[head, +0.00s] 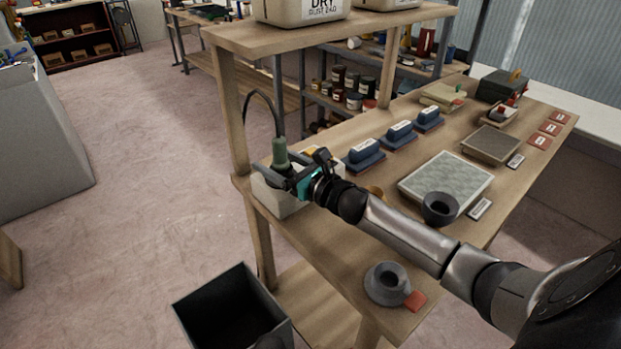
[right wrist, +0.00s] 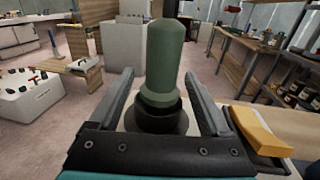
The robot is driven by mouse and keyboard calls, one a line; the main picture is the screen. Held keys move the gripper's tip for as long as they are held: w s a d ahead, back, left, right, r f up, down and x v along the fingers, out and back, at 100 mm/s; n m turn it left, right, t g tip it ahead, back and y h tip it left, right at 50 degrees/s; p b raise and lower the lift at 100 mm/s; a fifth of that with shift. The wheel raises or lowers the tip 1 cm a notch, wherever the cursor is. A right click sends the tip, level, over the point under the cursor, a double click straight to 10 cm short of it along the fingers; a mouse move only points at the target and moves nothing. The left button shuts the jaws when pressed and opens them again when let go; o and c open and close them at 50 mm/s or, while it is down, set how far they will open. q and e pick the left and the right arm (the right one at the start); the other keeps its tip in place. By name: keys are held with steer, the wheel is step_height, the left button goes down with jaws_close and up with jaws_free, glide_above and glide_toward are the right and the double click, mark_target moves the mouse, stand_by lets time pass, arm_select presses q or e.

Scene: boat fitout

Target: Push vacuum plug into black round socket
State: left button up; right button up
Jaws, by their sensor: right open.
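The green vacuum plug (head: 280,153) stands upright at the near left corner of the bench, with a dark hose curving up from it. In the right wrist view the plug (right wrist: 164,55) has its lower end at the black round socket (right wrist: 158,118), inside the dark rim; how deep it sits I cannot tell. The socket is on a white box (head: 284,200). My right gripper (right wrist: 160,80) is open, with one finger on each side of the plug and visible gaps to it. In the head view the gripper (head: 291,177) hides the socket. My left gripper is not in view.
A yellow block (right wrist: 262,130) lies close to the right finger. Blue-handled sanding blocks (head: 364,155), a grey pad (head: 445,182) and a dark cup (head: 440,207) are on the bench (head: 335,232). A wooden post (head: 233,110) stands near the gripper. A dark bin (head: 235,310) is below.

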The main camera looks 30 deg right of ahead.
steer(key=v, duration=1.3)
steer(key=shift+s+p, duration=0.3)
steer(key=shift+p, duration=0.1)
steer(key=shift+d, duration=0.1)
